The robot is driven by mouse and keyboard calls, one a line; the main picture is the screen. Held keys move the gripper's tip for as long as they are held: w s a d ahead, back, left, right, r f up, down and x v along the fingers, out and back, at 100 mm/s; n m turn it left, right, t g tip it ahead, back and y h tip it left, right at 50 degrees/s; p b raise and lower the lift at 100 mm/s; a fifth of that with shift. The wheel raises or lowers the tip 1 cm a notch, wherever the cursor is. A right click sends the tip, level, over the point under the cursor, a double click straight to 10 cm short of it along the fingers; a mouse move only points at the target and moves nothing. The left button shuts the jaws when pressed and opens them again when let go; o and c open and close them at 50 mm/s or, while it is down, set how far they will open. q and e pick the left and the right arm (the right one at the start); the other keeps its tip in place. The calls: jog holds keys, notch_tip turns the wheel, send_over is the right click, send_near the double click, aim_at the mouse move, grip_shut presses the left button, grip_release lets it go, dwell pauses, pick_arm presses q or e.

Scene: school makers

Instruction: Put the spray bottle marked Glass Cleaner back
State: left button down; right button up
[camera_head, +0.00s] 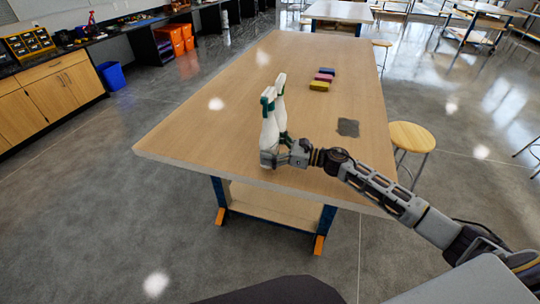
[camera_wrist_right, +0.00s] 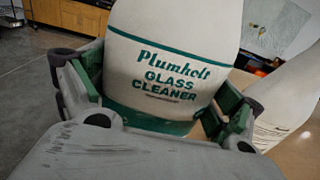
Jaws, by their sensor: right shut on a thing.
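A white spray bottle with a green trigger head (camera_head: 268,132) stands upright near the front edge of the wooden table (camera_head: 190,130). In the right wrist view its label reads "Plumholt Glass Cleaner" (camera_wrist_right: 170,75). My right gripper (camera_head: 275,158) is shut on its lower part, with a finger on each side in the wrist view (camera_wrist_right: 155,110). I cannot tell if its base touches the table. A second similar white spray bottle (camera_head: 281,106) stands close behind it; it shows at the right of the wrist view (camera_wrist_right: 295,100), its label unreadable. My left gripper is not in view.
Yellow, pink and blue sponges or blocks (camera_head: 320,85) lie in a row farther back on the table. A dark grey cloth (camera_head: 348,127) lies to the right. A round wooden stool (camera_head: 411,137) stands at the right side. The table's left part is clear.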

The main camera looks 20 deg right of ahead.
jog(key=shift+r, duration=0.15)
jog(key=shift+f, duration=1.8)
jog(key=shift+f, duration=0.1)
jog(key=o, duration=1.4)
jog(key=shift+f, duration=0.15)
jog(key=shift+c, duration=0.2)
jog(key=shift+s, duration=0.1)
